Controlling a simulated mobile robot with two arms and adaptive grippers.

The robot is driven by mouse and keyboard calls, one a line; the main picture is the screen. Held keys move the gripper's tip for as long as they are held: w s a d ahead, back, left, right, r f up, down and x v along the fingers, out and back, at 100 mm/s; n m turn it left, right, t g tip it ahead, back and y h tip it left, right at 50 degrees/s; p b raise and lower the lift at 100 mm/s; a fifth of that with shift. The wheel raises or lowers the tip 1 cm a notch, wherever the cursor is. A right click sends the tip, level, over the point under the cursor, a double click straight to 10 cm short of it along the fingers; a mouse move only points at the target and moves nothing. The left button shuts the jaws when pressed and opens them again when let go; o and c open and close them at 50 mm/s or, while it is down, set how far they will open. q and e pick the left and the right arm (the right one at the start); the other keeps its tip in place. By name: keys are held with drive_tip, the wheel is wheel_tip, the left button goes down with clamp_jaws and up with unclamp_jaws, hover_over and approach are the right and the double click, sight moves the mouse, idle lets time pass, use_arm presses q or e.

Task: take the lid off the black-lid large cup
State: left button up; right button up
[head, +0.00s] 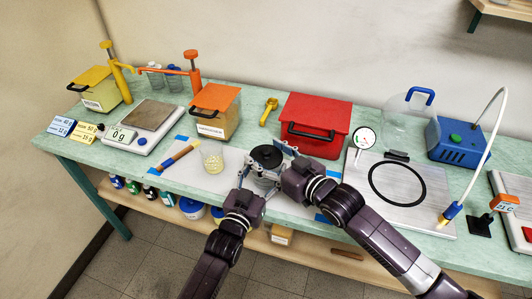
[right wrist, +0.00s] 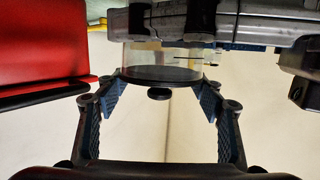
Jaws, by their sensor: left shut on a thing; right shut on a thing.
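The black-lid large cup (head: 264,172) stands near the table's front edge, mostly hidden by my grippers. Its round black lid (head: 266,156) shows on top in the head view. In the right wrist view the clear cup wall (right wrist: 160,54) meets the black lid (right wrist: 160,74), with its knob (right wrist: 158,92); I see no clear gap between them. My left gripper (head: 262,178) is shut on the cup body from the front. My right gripper (head: 278,153), seen with its two fingers (right wrist: 160,95) at the lid's edges in the wrist view, is shut on the lid.
A glass beaker with yellowish contents (head: 212,158) and a brush (head: 180,154) are to the left. A red box (head: 315,122) stands behind, beside a yellow scoop (head: 268,106).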

sight(266, 150)
drive_tip(key=shift+r, duration=0.2)
idle(0.3)
drive_tip(key=shift+r, duration=0.9)
drive_tip(key=shift+r, duration=2)
use_arm(q)
drive_tip(key=o, duration=1.8)
drive_tip(key=shift+c, duration=0.2)
drive_tip(key=shift+s, duration=0.1)
drive_tip(key=v, duration=1.2)
